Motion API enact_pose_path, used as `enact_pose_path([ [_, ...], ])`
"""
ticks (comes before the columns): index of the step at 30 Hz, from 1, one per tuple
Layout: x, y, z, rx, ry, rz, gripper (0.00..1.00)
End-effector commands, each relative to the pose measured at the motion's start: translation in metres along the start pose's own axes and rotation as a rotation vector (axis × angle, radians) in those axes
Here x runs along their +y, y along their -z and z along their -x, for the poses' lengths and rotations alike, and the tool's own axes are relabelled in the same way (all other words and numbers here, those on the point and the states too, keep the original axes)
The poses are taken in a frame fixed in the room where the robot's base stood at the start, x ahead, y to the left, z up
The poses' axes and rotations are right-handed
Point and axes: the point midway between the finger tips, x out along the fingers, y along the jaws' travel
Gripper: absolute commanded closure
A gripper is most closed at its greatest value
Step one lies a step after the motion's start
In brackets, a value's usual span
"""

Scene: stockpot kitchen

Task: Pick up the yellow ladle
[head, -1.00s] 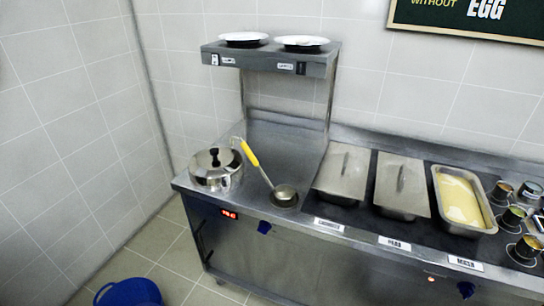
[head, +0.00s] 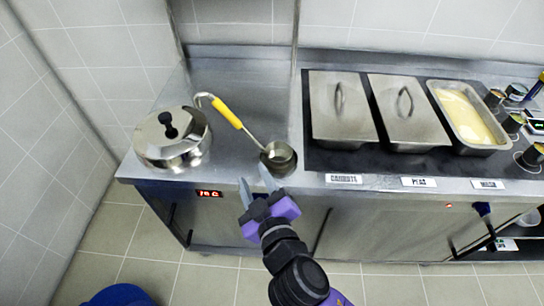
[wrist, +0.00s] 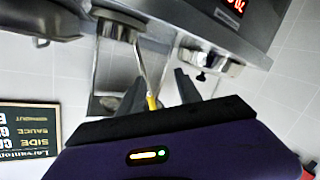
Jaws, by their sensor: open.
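The ladle has a yellow handle (head: 227,112), a hooked metal end and a round metal bowl (head: 278,155). It lies on the steel counter, its hook toward the lidded pot and its bowl near the front edge. In the wrist view the yellow handle (wrist: 152,102) shows between the fingers, farther off. My gripper (head: 256,183) is open and empty, in front of the counter edge just below the ladle's bowl. Its two fingers point toward the counter, and it also shows in the wrist view (wrist: 157,88). No contact with the ladle is visible.
A steel pot with a black-knobbed lid (head: 173,138) stands left of the ladle. Two lidded pans (head: 338,105) and an open pan of yellow food (head: 466,115) are set in the counter at right. The counter behind the ladle is bare. A blue bucket (head: 118,296) is on the floor.

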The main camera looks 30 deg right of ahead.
Motion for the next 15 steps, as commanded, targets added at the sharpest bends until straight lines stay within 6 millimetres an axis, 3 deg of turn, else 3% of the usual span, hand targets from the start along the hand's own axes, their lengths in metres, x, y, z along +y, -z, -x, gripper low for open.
enact_pose_path([
  [1,0.0,0.015,-0.015,0.016,-0.043,-0.002,0.59],
  [6,0.013,0.055,-0.04,0.034,-0.171,-0.011,0.59],
  [10,0.02,0.072,-0.047,0.042,-0.226,-0.02,0.59],
  [15,0.026,0.079,-0.058,0.042,-0.248,-0.024,0.59],
])
